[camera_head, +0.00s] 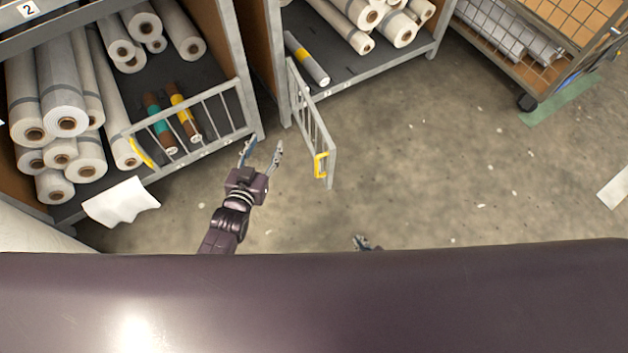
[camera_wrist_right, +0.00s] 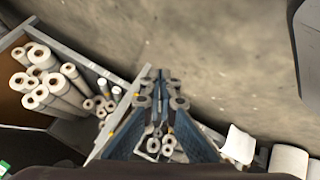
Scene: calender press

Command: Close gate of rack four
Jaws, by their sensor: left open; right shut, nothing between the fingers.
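A grey barred gate (camera_head: 310,125) with a yellow handle (camera_head: 321,165) stands swung open at the front left corner of the rack (camera_head: 388,62) at top middle. That rack's number is not in view. My left gripper (camera_head: 264,146) is open and empty, left of this gate and apart from its handle. My right gripper (camera_head: 362,242) shows only in small part at the lower middle of the head view. In the right wrist view its fingers (camera_wrist_right: 160,74) are together with nothing held.
The left rack's barred gate (camera_head: 205,115) appears closed, with rolls behind it; a "2" label (camera_head: 27,9) shows above. A white sheet (camera_head: 120,202) hangs at its front. A wire cage cart (camera_head: 512,45) stands at top right. The floor (camera_head: 450,160) right of the open gate is clear.

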